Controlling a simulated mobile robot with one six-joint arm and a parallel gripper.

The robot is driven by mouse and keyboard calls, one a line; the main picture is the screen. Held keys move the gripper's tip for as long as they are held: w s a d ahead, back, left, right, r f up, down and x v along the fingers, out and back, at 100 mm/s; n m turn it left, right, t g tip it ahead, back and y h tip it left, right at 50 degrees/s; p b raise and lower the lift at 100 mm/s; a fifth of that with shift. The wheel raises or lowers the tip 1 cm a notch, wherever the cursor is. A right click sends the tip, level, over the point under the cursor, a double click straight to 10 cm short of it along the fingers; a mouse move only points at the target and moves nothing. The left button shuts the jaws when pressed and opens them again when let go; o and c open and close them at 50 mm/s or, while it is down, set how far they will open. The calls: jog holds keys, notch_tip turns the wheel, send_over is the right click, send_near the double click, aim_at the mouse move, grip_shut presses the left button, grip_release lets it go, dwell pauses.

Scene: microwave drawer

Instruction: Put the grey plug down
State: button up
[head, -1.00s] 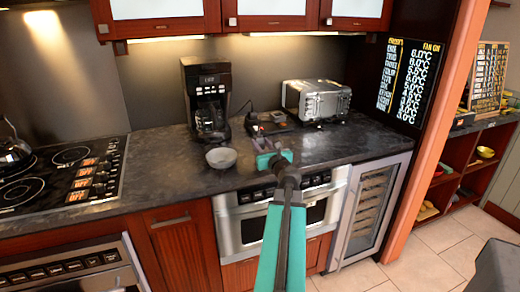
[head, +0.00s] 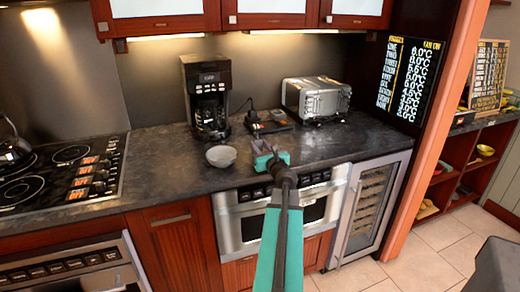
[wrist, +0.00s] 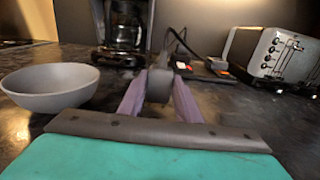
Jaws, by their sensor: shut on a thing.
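My gripper (wrist: 160,102) has purple fingers, which are shut on the grey plug (wrist: 157,84) in the wrist view. The plug is dark grey and sits between the fingertips. In the head view my gripper (head: 263,147) is low over the dark countertop (head: 170,167), to the right of the bowl. The plug is too small to make out clearly there. I cannot tell whether it touches the counter.
A grey bowl (head: 221,156) stands close on the left, also in the wrist view (wrist: 50,87). A black coffee maker (head: 206,98) stands behind. A silver toaster (head: 316,98) is at the right. A black cable (wrist: 183,44) and dark items with red parts lie behind my gripper.

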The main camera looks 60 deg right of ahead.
aim_at(259, 147)
jog(key=shift+f, duration=0.4)
jog(key=shift+f, duration=0.1)
jog(key=o, duration=1.1)
jog(key=shift+b+v, duration=0.35)
jog(key=shift+v, duration=1.85)
jog(key=shift+s+a+r, duration=0.2)
jog(key=shift+s+a, duration=0.05)
jog(key=shift+s, duration=0.05)
jog(key=p+v, duration=0.2)
jog(key=p, duration=0.3)
jog(key=shift+p, duration=0.55)
jog(key=p, duration=0.5)
jog(key=shift+s+a, duration=0.25)
jog(key=shift+s, duration=0.05)
